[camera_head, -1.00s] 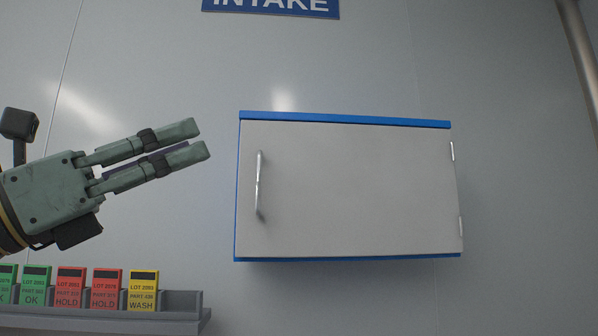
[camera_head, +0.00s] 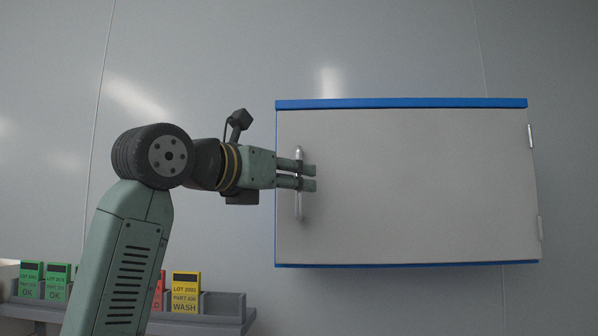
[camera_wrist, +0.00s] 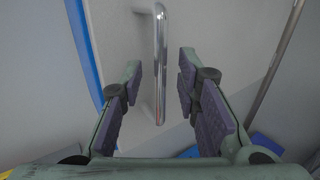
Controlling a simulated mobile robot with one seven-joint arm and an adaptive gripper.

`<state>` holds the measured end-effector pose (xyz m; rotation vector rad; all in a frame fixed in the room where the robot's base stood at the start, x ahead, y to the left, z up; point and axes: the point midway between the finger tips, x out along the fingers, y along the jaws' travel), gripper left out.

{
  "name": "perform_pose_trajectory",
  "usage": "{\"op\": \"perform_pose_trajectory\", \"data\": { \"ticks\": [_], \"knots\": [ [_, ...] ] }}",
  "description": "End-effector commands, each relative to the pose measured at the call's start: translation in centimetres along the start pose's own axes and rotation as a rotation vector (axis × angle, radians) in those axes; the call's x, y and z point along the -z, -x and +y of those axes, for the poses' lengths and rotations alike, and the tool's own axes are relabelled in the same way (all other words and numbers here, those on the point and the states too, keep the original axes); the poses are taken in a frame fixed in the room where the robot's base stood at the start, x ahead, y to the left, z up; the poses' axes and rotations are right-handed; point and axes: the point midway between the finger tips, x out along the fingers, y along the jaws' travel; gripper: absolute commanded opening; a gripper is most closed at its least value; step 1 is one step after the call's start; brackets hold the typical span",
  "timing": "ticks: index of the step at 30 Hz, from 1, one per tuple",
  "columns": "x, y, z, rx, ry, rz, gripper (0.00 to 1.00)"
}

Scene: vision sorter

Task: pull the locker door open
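The locker (camera_head: 400,103) is a blue-edged box on the wall with a pale grey door (camera_head: 420,190), which looks shut. Its upright silver bar handle (camera_head: 298,207) is near the door's left edge; hinges (camera_head: 531,136) are on the right. My gripper (camera_head: 311,178) is at the handle, its fingers overlapping the upper-middle part of the bar. In the wrist view the handle (camera_wrist: 160,60) runs between the two spread fingers of my gripper (camera_wrist: 161,85), with gaps on both sides. The fingers do not appear to touch it.
Below left, a grey shelf (camera_head: 215,322) holds several coloured lot cards, including a yellow WASH card (camera_head: 185,292) and green OK cards (camera_head: 31,279). My arm hides part of the row. The wall around the locker is clear.

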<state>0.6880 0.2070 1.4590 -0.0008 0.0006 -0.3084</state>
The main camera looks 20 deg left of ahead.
Motion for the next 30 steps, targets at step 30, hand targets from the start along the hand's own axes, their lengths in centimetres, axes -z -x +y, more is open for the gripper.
{"op": "perform_pose_trajectory", "data": {
  "ticks": [30],
  "knots": [
    [0.0, -1.6, 0.0, 0.000, -0.001, 0.000, 0.00]
  ]
}}
